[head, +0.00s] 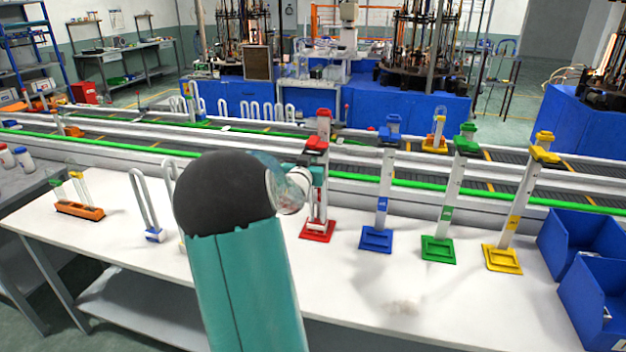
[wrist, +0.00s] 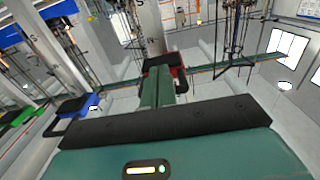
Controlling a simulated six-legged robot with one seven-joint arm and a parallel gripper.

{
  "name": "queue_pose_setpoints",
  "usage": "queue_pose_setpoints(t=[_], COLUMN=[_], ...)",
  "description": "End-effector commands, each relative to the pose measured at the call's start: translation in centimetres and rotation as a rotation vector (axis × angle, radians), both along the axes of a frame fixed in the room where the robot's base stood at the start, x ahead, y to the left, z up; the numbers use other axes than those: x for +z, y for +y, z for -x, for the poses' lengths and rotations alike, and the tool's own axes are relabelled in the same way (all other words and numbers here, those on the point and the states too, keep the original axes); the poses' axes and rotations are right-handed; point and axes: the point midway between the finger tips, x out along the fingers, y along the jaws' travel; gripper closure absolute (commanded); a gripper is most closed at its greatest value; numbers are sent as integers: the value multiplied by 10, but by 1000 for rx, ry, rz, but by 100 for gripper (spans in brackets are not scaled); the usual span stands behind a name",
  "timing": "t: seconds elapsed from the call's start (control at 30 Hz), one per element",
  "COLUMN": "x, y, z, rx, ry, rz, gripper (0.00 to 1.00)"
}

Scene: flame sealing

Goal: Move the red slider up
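The red slider (head: 317,144) sits high on an upright white column, a little below the red cap (head: 323,114). The column stands on a red base (head: 318,231) on the white table. My gripper (head: 318,172) is at the column, just under the slider; my arm hides part of this spot. In the wrist view, my teal fingers (wrist: 157,86) lie side by side with no clear gap, and nothing shows between them. The red slider (wrist: 179,66) appears at their far end, very close; I cannot tell whether they touch.
Similar stands with a blue slider (head: 389,136), a green slider (head: 466,146) and a yellow slider (head: 544,154) stand to the right. Blue bins (head: 578,240) sit at the table's right end. A conveyor (head: 420,165) runs behind. The front of the table (head: 450,310) is clear.

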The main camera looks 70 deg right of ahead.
Motion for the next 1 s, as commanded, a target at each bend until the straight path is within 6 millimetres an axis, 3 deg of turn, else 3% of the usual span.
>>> queue_pose_setpoints(t=[1.0], x=[39], y=[0], z=[0], rx=[-1], ry=[-3], rz=[5], gripper=[100])
